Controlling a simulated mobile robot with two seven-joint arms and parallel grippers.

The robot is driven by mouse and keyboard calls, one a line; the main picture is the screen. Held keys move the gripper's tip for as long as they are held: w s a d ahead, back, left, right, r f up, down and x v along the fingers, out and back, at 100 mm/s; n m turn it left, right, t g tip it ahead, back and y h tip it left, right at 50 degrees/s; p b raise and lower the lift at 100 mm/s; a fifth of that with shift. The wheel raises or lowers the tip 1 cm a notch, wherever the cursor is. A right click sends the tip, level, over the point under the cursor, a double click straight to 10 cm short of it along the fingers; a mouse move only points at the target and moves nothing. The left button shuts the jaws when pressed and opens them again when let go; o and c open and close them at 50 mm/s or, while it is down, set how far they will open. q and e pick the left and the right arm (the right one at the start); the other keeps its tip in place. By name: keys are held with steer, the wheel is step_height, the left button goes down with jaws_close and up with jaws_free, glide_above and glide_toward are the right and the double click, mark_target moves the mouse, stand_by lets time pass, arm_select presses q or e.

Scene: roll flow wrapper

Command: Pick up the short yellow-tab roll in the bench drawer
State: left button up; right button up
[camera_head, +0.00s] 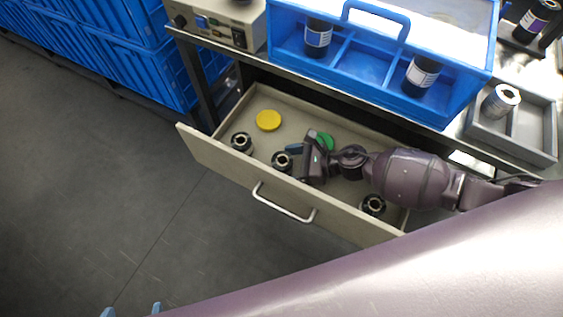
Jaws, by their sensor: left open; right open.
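The bench drawer (222,160) is pulled open. Several short dark rolls with pale cores stand in it: one at the left (242,143), one in the middle (282,161) and one at the right (373,204). A flat yellow disc (268,120) lies towards the back left of the drawer. No yellow tab is discernible on the dark rolls. My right gripper (293,160) is inside the drawer area, open, its fingers close beside the middle roll; contact is unclear. My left gripper (132,311) is open and empty, only its blue fingertips showing at the bottom edge.
A green disc (325,141) is partly hidden behind my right gripper. The drawer front has a metal handle (284,204). Above, the bench carries a blue caddy (357,66) with labelled rolls and a grey tray (543,127). Blue crates (130,60) stand left; the floor (90,200) is clear.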

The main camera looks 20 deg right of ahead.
steer(key=shift+x, duration=1)
steer(key=shift+d, duration=0.1)
steer(key=c, duration=1.1)
steer(key=shift+r, duration=0.15)
